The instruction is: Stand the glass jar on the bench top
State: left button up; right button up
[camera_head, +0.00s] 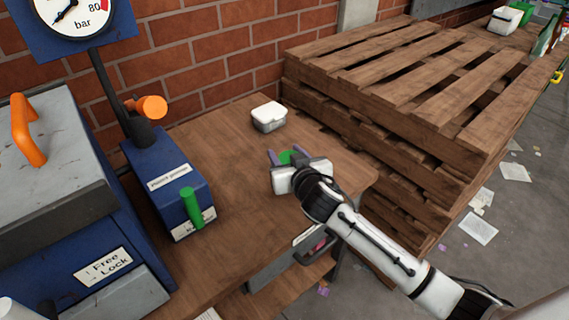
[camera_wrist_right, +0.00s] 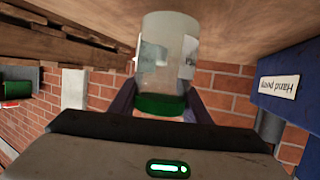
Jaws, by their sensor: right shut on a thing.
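The glass jar shows in the right wrist view (camera_wrist_right: 167,55) as a clear cylinder with a faded label and a green lid. In the head view only its green lid (camera_head: 288,157) shows; my right gripper hides the glass body. My right gripper (camera_head: 281,158) is shut on the jar near its lid, a purple finger on each side; the fingers also show in the wrist view (camera_wrist_right: 161,105). The jar looks upright, lid up, over the right part of the wooden bench top (camera_head: 240,215). I cannot tell whether its base touches the wood.
A blue hand pump (camera_head: 165,185) with a green handle and a gauge stands to the left. Stacked wooden pallets (camera_head: 400,100) rise behind and right. Bench top between pump and gripper is clear.

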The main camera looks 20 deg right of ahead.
jog(key=shift+f, duration=1.7)
jog(key=shift+f+b, duration=0.15)
jog(key=shift+b, duration=0.2)
jog(key=o, duration=1.1)
jog(key=shift+s, duration=0.15)
jog(key=v, duration=1.1)
jog(key=shift+s+r+p, duration=0.3)
jog(key=shift+s, duration=0.05)
